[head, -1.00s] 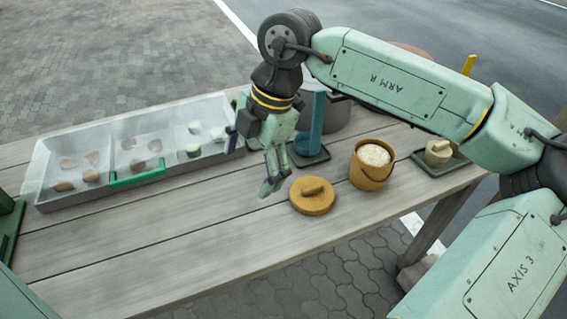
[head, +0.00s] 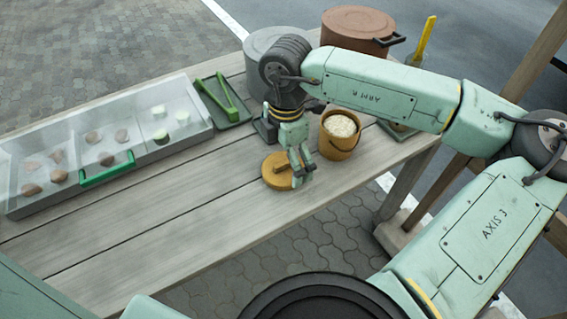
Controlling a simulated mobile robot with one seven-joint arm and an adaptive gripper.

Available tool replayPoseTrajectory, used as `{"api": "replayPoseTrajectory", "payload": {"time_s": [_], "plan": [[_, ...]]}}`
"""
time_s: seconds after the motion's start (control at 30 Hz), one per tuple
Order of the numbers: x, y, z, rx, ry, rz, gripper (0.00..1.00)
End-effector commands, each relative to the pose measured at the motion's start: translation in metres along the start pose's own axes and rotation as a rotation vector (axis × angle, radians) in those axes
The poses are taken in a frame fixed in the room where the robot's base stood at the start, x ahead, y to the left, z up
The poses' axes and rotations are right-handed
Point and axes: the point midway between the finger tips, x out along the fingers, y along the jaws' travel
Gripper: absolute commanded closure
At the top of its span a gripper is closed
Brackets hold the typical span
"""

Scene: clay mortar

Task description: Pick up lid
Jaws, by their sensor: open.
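The lid (head: 272,177) is a round ochre disc with a raised bar handle on top. It lies flat on the wooden table near its front edge. My gripper (head: 299,178) is open and points down over the right part of the lid, hiding some of it. Whether the fingers touch the lid cannot be told. An ochre pot (head: 340,146) filled with pale grainy stuff stands open just right of my gripper.
A grey divided tray (head: 28,207) with several lumps and a green handle lies on the left. A green tool lies on a dark tray (head: 240,121). A grey bin (head: 262,43) and brown pot (head: 357,24) stand behind. The table's (head: 150,225) front left is clear.

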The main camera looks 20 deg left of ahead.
Motion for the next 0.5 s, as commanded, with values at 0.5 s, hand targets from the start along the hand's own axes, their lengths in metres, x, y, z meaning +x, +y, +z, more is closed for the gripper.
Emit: {"api": "replayPoseTrajectory", "payload": {"time_s": [0.5], "plan": [[0.017, 0.001, 0.000, 0.000, 0.000, 0.001, 0.08]]}}
